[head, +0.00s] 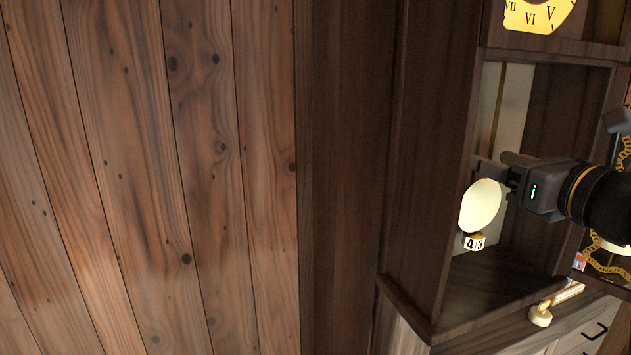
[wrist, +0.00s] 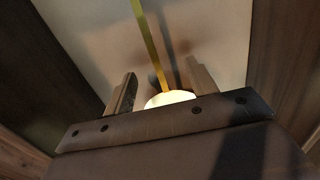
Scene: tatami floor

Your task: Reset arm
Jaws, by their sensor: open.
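My gripper (head: 497,166) reaches from the right across the opening of a tall wooden clock case (head: 425,150) in the head view. In the wrist view its two fingers (wrist: 162,90) stand apart, with nothing seen gripped between them. A golden pendulum rod (wrist: 149,42) hangs beyond the fingers, and its pale round bob (wrist: 170,98) shows between them, partly hidden by the gripper body. In the head view the bob (head: 480,206) is just below the fingers; I cannot tell if they touch.
A small cube with the digits 4 and 3 (head: 474,242) is below the bob. A clock face (head: 540,13) is above the opening. A yellowish knob-like piece (head: 541,315) and a golden chain (head: 601,266) are at the lower right. Case walls flank the gripper; a plank surface (head: 150,170) fills the left.

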